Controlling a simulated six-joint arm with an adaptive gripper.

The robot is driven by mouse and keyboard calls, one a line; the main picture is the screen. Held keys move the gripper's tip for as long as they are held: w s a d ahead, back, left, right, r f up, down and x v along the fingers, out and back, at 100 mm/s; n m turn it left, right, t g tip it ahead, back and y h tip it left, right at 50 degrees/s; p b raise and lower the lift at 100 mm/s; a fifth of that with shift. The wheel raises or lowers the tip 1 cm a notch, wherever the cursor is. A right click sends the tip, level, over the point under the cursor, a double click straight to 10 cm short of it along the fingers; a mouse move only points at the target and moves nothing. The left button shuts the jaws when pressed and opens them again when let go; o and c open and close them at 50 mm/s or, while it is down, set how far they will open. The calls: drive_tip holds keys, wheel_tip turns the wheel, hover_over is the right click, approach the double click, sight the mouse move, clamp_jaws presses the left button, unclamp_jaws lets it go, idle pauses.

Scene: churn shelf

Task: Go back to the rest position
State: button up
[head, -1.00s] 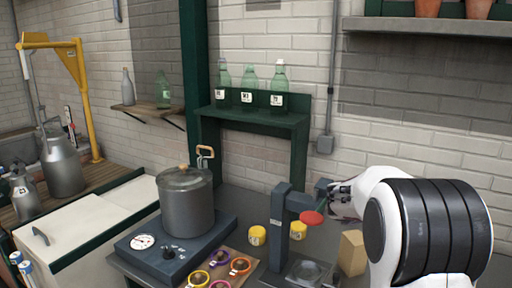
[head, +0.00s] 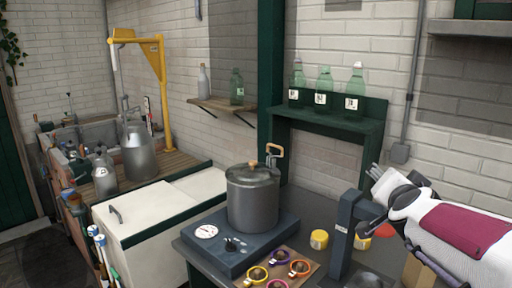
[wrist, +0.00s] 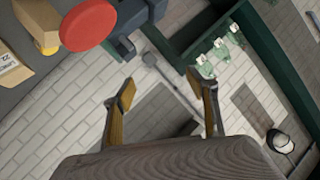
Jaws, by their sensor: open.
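My gripper (wrist: 163,88) is open in the wrist view, with its two fingers well apart and nothing between them. Beyond the fingers lies the white brick wall (wrist: 60,120). In the head view my gripper (head: 374,174) is small, just right of the dark post (head: 345,235) of a bench press and tilted up toward the wall. The red disc (head: 384,230) of the press sits just below it, partly covered by my arm. The red disc also shows large at the top left of the wrist view (wrist: 88,25), apart from the fingers.
The green shelf (head: 330,117) with several green bottles stands behind the bench. A lidded pot (head: 253,202) sits on a dark hotplate (head: 240,244). A tray with coloured rings (head: 278,268) and a yellow jar (head: 319,239) are near the post. A pipe (head: 412,90) runs down the wall.

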drive_tip(key=s+a+f+n+g+y, duration=0.2)
drive_tip(key=s+a+f+n+y, duration=0.15)
drive_tip(key=s+a, duration=0.3)
drive_tip(key=s+a+f+n+g+y, duration=0.1)
drive_tip(key=s+a+f+n+y, duration=0.2)
drive_tip(key=s+a, duration=0.4)
drive_tip(key=s+f+n+g+h, duration=0.1)
drive_tip(key=s+f+n+g, duration=0.1)
drive_tip(key=s+f, duration=0.3)
drive_tip(key=s+a+f+n+g, duration=0.1)
drive_tip(key=s+f, duration=0.5)
drive_tip(key=s, duration=0.6)
drive_tip(key=shift+s+n+g+h, duration=0.35)
drive_tip(key=shift+s+n+g, duration=0.1)
drive_tip(key=shift+g, duration=0.75)
drive_tip(key=shift+o, duration=0.2)
